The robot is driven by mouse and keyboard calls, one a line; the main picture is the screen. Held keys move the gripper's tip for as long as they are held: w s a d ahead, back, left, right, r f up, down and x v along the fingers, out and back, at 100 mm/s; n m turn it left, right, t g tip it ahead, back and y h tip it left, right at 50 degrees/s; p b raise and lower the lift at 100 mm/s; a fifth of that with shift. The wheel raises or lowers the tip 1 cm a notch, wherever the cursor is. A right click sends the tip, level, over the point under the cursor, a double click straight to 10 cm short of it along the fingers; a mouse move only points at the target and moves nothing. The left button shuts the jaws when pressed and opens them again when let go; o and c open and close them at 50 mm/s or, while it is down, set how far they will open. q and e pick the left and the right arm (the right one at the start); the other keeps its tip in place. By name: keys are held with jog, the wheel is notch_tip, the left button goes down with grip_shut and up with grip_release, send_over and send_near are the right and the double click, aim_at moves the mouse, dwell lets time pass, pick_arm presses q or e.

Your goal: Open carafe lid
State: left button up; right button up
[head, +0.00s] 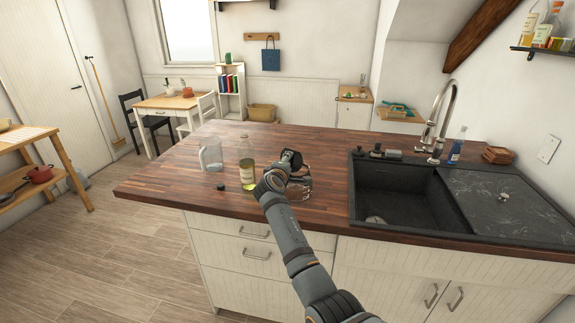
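My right gripper (285,164) is over the wooden island top, its arm reaching up from the bottom. It is at the upper part of a clear glass vessel (302,187), which seems to be the carafe and is partly hidden behind the gripper and wrist. A dark rounded piece, perhaps the lid, shows at the gripper's end. I cannot tell whether the fingers touch it or are open or shut. A clear glass jug (211,156) with a handle stands apart to the left. My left gripper is not in view.
A black sink (395,195) lies to the right, with a tall tap (442,115). The worktop (170,180) is clear at far left.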

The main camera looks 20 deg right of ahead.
jog(key=shift+o, duration=0.6)
jog(key=v, duration=0.7)
jog(key=shift+s, duration=0.15)
jog(key=shift+a, duration=0.1)
